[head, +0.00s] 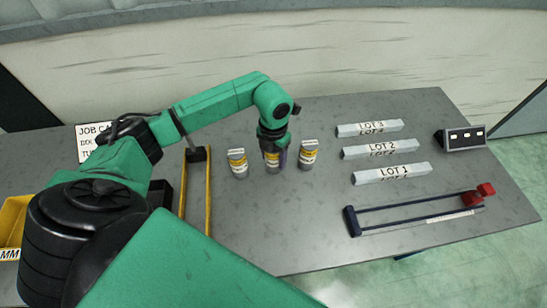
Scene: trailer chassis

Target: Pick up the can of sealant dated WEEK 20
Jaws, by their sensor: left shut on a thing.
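Three similar cans with yellow bands and white labels stand in a row on the grey table (300,240). They are the left can (238,163), the middle can (272,162) and the right can (308,154). Their dates are too small to read, so I cannot tell which is WEEK 20. My left gripper (273,148) comes down from above and is shut on the middle can. The gripper hides that can's top. The can looks upright, and I cannot tell whether it touches the table. My right gripper is not in view.
Grey bars labelled LOT 3 (369,128), LOT 2 (380,149) and LOT 1 (391,173) lie to the right. A small dark box (460,139) stands at the back right. A job card (92,138) stands at left.

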